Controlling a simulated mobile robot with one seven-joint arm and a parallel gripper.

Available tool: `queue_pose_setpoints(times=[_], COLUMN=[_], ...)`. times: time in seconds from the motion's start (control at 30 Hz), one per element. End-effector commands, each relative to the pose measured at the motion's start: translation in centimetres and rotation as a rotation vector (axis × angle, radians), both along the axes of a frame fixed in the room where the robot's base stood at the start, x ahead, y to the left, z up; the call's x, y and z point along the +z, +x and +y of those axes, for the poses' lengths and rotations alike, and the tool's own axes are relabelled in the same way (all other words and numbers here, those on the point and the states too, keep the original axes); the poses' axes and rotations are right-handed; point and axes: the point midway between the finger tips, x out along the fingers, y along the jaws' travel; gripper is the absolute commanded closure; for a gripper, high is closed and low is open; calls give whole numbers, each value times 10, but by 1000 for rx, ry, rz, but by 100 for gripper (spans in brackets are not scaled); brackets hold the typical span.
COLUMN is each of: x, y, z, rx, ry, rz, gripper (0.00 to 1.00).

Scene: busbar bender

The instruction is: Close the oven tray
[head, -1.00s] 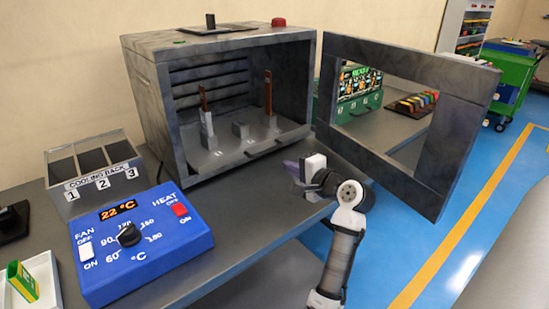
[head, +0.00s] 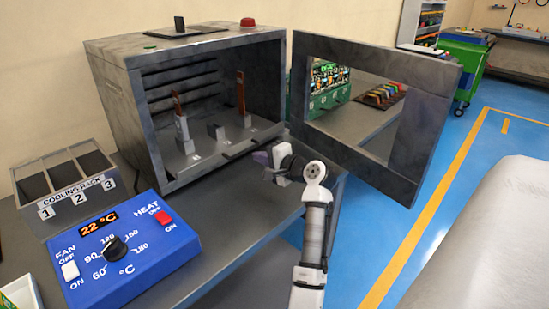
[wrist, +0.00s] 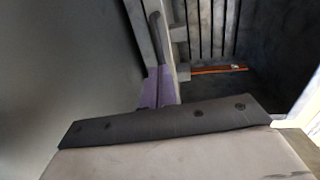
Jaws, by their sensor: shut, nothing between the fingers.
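The grey oven (head: 120,115) stands on the bench with its windowed door (head: 437,100) swung wide open to the right. The grey oven tray (head: 205,157) is at the oven's mouth, its dark front handle (head: 243,147) at the front edge. Copper bars (head: 240,95) stand upright in two of the tray's holders; another holder looks empty. My gripper (head: 262,158) is shut and empty, just in front of the handle's right part; I cannot tell whether it touches. Its purple fingertips (wrist: 157,88) show in the wrist view, with a copper bar (wrist: 220,69) beyond them.
The blue control box (head: 125,245) reads 22 °C at the bench's front left. The cooling rack (head: 40,190) stands behind it. The open door hangs close to the right of my arm. The blue floor at right is partly covered by a large grey shape.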

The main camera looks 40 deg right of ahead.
Motion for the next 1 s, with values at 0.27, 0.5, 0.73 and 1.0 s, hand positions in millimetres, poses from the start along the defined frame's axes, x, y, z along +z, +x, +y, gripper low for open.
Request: queue_pose_setpoints(times=[0.27, 0.5, 0.73, 1.0], x=[-6, -8, -8, -8], y=[34, 39, 41, 95], z=[3, 3, 3, 9], rx=[0, -1, 0, 5], ry=[0, -1, -1, 0], rz=[1, 0, 0, -1], gripper=[100, 100, 100, 100])
